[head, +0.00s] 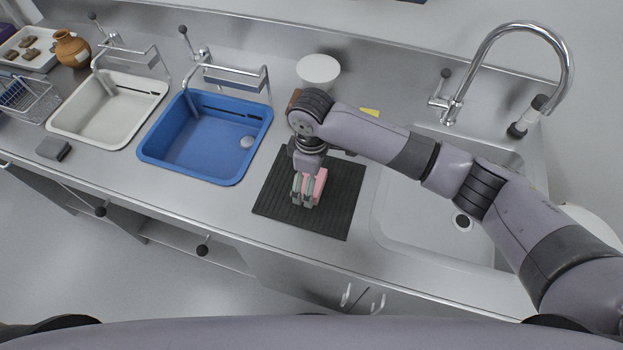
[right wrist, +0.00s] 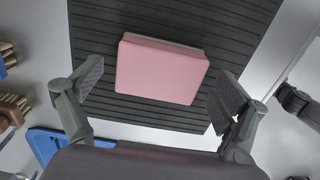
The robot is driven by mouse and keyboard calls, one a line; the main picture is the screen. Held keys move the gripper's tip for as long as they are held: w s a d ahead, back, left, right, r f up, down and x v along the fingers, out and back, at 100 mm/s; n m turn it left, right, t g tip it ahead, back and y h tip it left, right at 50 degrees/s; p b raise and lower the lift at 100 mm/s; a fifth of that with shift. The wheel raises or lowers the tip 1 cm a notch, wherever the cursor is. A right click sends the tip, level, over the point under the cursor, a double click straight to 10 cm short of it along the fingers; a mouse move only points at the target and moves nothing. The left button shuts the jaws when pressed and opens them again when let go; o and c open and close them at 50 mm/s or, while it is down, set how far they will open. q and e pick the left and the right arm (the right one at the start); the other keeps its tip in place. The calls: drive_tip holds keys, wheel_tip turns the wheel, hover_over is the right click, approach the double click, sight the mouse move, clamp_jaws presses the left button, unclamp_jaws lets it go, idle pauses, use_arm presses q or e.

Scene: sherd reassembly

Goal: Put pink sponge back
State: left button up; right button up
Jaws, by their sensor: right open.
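The pink sponge (head: 319,187) lies on the black ribbed mat (head: 272,197) on the counter. In the right wrist view the sponge (right wrist: 158,72) sits between the two fingers, with a paler layer showing along its far edge. My right gripper (head: 306,203) is over the mat at the sponge. In the right wrist view the right gripper (right wrist: 160,88) is open, one finger on each side of the sponge, with gaps between them. My left gripper is not in view.
A blue basin (head: 205,150) and a white basin (head: 105,110) stand left of the mat. A steel sink (head: 420,220) with a tall tap (head: 565,70) is on the right. A white bowl (head: 318,70) and a yellow item (head: 370,112) are behind the mat.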

wheel_tip(320, 180, up, 11)
drive_tip(key=b, duration=0.2)
drive_tip(key=shift+d, duration=0.1)
